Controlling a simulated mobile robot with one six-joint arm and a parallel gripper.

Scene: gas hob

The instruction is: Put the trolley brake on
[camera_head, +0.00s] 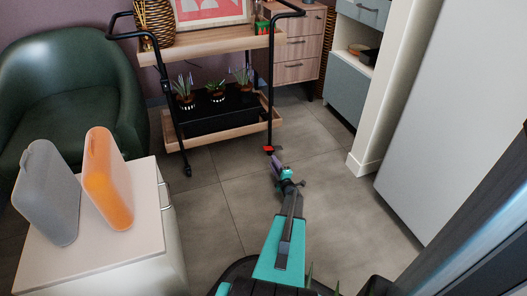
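The trolley (219,127) stands ahead, with a black tube frame and two wooden shelves. A small red brake lever (269,149) shows at the foot of its near right leg, at the caster. The near left caster (187,171) is black, with no red part visible. My arm reaches forward along the floor. My gripper (276,161) is just below and beside the red lever in the picture, very close to it. Whether it touches the lever cannot be told. The fingers are too small to show whether they are open or shut.
A white cabinet (95,258) with a grey container (50,190) and an orange container (108,180) stands at left. A green armchair (65,85) is behind it. A wall end and a white panel (425,130) stand at right. Tiled floor (335,205) is clear around my arm.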

